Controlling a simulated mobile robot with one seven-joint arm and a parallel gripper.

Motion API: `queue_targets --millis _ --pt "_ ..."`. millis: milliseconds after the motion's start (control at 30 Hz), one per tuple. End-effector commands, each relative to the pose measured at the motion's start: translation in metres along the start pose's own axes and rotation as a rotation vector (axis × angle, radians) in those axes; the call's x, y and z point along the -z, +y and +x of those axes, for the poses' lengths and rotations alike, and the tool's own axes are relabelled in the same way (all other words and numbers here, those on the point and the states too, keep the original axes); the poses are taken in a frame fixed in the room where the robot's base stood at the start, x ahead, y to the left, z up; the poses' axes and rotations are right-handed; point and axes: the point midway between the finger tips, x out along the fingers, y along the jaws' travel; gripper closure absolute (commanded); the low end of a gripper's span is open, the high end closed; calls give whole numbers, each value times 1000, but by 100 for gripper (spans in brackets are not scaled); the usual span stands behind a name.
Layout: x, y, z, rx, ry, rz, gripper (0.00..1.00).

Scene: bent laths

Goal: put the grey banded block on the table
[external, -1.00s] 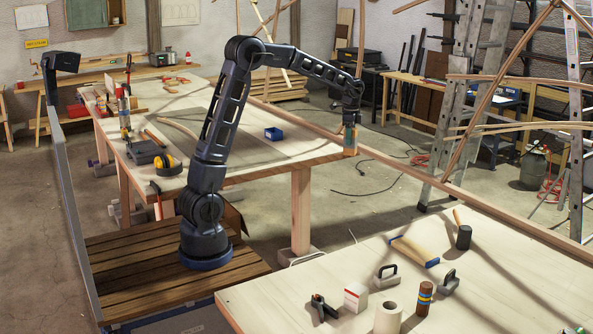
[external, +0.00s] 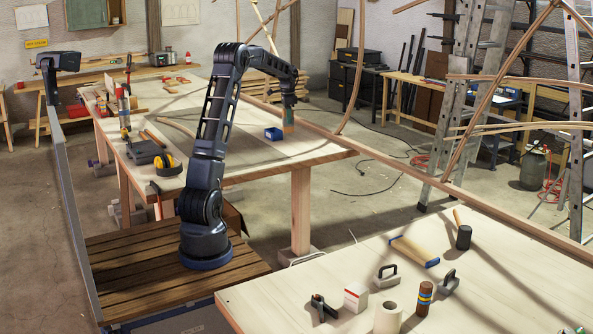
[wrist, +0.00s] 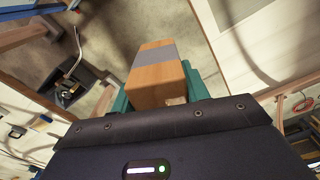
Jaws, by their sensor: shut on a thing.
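The grey banded block, wooden brown with a grey band (wrist: 158,58), is held between the green fingers of my gripper (wrist: 160,90) in the wrist view. My gripper (external: 289,118) is shut on it. In the external view the block (external: 288,129) is small and partly covered by the fingers. It hangs upright near the right side of the far table (external: 240,158), just right of a blue bin. Whether its lower end touches the tabletop cannot be told.
Yellow ear defenders (external: 168,163) and several tools lie at the table's left. A long lath (external: 385,158) runs past the table's right edge. The tabletop's front middle is clear.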

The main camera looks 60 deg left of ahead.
Motion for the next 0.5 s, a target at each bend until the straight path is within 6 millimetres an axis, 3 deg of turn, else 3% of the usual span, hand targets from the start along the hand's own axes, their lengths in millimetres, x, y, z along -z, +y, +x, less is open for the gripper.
queue_targets --millis 33,200,500 --pt "-18 -17 1 1 0 -30 82" --pt "-77 -63 2 2 0 -116 82" --pt "-190 -129 6 3 -3 -264 82"
